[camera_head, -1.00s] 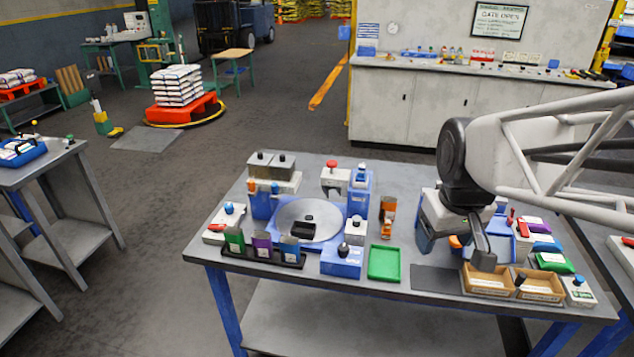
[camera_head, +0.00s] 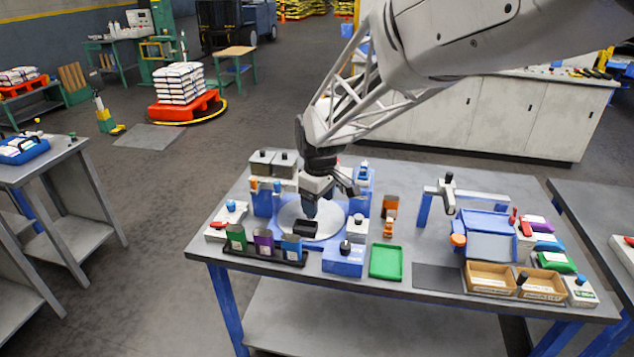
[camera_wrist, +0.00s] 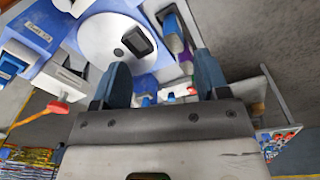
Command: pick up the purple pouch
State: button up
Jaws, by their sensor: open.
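The purple pouch (camera_head: 263,243) stands upright in a black rack (camera_head: 266,256), between a green pouch (camera_head: 237,236) on the left and a blue pouch (camera_head: 291,246) on the right. My gripper (camera_head: 328,198) is open and empty above the round grey plate, behind and to the right of the rack. In the wrist view its two fingers (camera_wrist: 162,82) are spread apart. A small purple patch (camera_wrist: 186,64) shows beside the right finger there, possibly the purple pouch, mostly hidden.
The round plate (camera_head: 330,229) carries a black block (camera_head: 302,229). Blue fixtures surround it. A green tray (camera_head: 386,261) lies to the right. Cardboard boxes (camera_head: 491,278) and several coloured bags, including a purple one (camera_head: 536,222), are at the table's right end.

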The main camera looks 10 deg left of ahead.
aim_at(263, 232)
jog(key=a+f+n, duration=0.1)
jog(key=a+f, duration=0.2)
jog(key=a, duration=0.2)
jog(key=w+a+f+n, duration=0.1)
jog(key=a+f+n, duration=0.1)
jog(key=a+f, duration=0.2)
jog(key=w+a+f+n, duration=0.1)
jog(key=a+f, duration=0.2)
jog(key=a, duration=0.4)
jog(key=shift+w+a+f+n+g, duration=0.1)
jog(key=shift+a+f+n+g, duration=0.2)
jog(key=shift+a+f+n, duration=0.1)
jog(key=shift+f, duration=1.3)
jog(key=shift+w+f, duration=0.15)
jog(key=shift+f, duration=2.4)
jog(key=c, duration=1)
